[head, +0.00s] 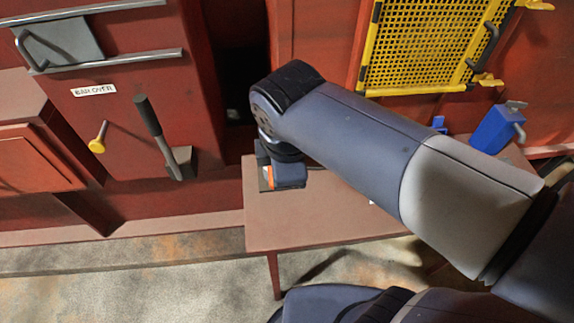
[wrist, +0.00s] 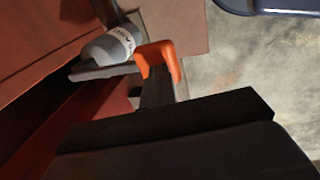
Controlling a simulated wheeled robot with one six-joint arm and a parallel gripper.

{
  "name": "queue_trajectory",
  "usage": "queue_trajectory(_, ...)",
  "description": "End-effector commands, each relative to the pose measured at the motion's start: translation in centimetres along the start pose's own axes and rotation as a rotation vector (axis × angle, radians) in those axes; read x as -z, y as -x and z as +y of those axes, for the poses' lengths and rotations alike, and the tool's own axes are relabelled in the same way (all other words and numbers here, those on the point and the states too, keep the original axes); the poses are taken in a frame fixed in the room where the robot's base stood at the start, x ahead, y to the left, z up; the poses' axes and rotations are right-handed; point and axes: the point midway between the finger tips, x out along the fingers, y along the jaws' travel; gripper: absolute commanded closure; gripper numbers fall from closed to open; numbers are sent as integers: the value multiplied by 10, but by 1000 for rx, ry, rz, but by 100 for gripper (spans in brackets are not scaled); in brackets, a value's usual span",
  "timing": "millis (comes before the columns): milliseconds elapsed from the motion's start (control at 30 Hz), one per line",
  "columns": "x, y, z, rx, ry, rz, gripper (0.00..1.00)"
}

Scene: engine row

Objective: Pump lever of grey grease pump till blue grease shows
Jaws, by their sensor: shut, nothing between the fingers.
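A grey cylinder with dark lettering on a white label, which looks like the grease pump (wrist: 112,46), shows in the wrist view just left of my fingertips. A dark flat piece (wrist: 100,71) lies along its lower side; I cannot tell whether it is the lever. My gripper (wrist: 160,62) has orange fingertips, and they are shut with nothing held. In the head view my gripper (head: 268,178) is over the left end of a red-brown table, and the pump is hidden there. I cannot tell whether the fingers touch the pump. No grease can be made out.
The red-brown table (head: 320,215) stands against the red engine wall. A blue container (head: 497,127) is at the right. A black-handled lever (head: 148,118) and a yellow knob (head: 97,146) stick out at the left. A yellow grille (head: 430,45) hangs above.

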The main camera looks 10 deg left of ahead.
Motion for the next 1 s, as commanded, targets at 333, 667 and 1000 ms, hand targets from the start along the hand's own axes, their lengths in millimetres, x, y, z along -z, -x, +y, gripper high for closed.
queue_trajectory(333,1,79,6,-6,0,4,100)
queue_trajectory(667,1,104,7,-4,-1,2,100)
queue_trajectory(1000,1,104,7,-4,-1,2,100)
